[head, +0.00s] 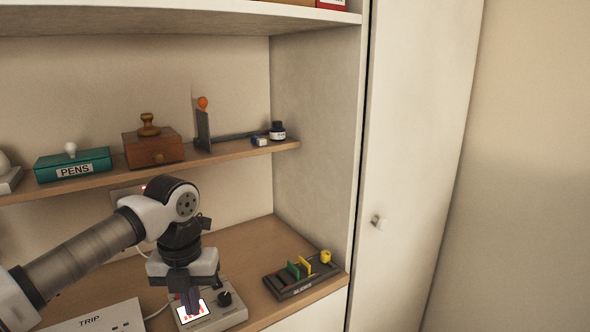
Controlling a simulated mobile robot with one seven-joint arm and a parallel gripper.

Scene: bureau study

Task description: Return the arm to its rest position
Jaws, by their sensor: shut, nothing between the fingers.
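My gripper (193,300) is at the end of my arm, which reaches in from the lower left over the desk top. It points down, shut and empty, in front of a grey box (233,312) with a lit display and a black knob. The fingertips overlap the display in the picture. I cannot tell whether they touch the box.
A dark rack (291,284) with green and yellow pieces lies to the right. A TRIP panel (98,318) is at lower left. The shelf above (215,152) bears a green PENS box (73,166), a wooden box (152,150) and an ink bottle (277,131). A cabinet wall closes the right side.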

